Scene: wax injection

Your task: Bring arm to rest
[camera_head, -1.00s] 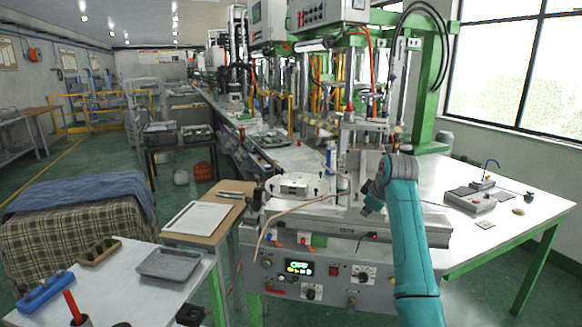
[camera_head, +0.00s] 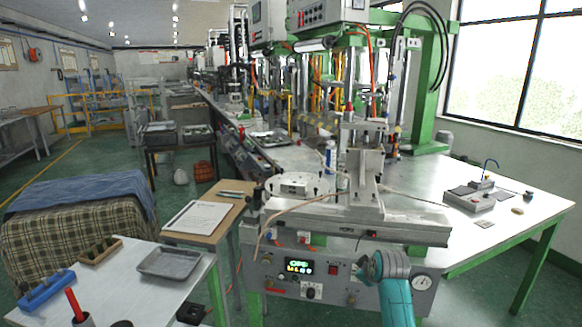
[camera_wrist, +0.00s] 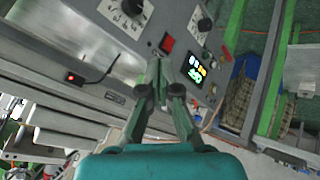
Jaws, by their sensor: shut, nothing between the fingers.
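My teal arm (camera_head: 397,300) is low at the bottom right of the head view, in front of the machine's control panel (camera_head: 340,287). The gripper itself is hidden in the head view. In the wrist view my gripper (camera_wrist: 163,68) is shut and empty, its two dark fingers together. It points toward the control panel (camera_wrist: 150,28), which shows dials, a red switch and a lit display. I cannot tell how far the fingertips are from the panel.
The wax injection machine (camera_head: 362,170) stands directly ahead with its steel bed (camera_head: 350,222). A white table (camera_head: 500,215) with small tools is at the right. A side table with a grey tray (camera_head: 169,262) and a clipboard (camera_head: 198,217) are at the left. Green floor is open at lower right.

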